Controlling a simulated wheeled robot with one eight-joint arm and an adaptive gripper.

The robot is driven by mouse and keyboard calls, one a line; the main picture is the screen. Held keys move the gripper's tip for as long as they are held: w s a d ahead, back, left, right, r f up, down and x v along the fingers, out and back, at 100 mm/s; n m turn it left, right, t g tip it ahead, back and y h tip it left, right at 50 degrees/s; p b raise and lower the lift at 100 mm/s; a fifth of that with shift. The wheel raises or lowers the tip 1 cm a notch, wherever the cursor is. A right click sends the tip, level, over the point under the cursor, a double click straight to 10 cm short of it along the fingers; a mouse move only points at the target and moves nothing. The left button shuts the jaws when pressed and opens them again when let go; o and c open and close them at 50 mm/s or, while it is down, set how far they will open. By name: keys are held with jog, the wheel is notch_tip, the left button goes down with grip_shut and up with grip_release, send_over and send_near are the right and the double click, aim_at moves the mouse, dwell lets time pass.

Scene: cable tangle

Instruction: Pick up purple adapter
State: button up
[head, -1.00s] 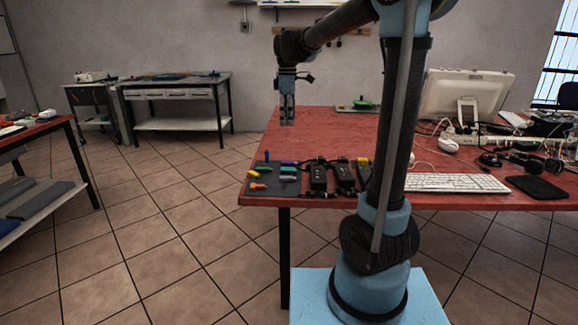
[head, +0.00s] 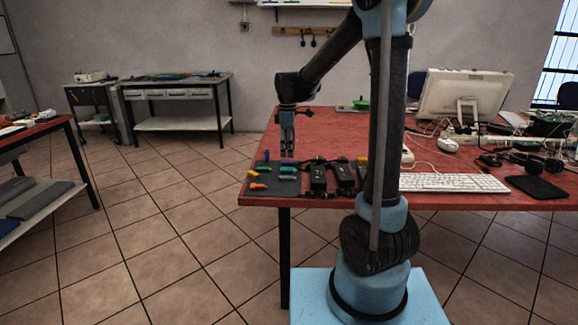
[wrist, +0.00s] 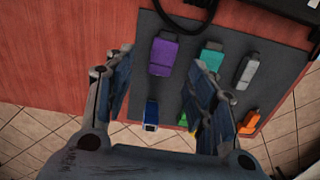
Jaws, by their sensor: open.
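The purple adapter (wrist: 163,56) lies on a dark grey mat (wrist: 186,85) in the wrist view, ahead of and between my fingers. In the head view the purple adapter (head: 289,162) is a small spot at the back of the mat, just below my fingertips. My gripper (head: 287,150) points down above the table's left part. In the wrist view my gripper (wrist: 160,78) is open and empty, with its two fingers spread wide. It is above the adapter and apart from it.
On the mat are a teal adapter (wrist: 210,56), a grey one (wrist: 247,72), an orange one (wrist: 249,122), a blue one (wrist: 151,114) and a partly hidden green one (wrist: 183,120). Black power bricks (head: 318,178) lie to the right. A white keyboard (head: 453,183) lies farther right.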

aim_at(288, 161)
jog(key=shift+s+d+f, duration=0.1)
jog(key=shift+f, duration=2.2)
jog(key=c, duration=1.1)
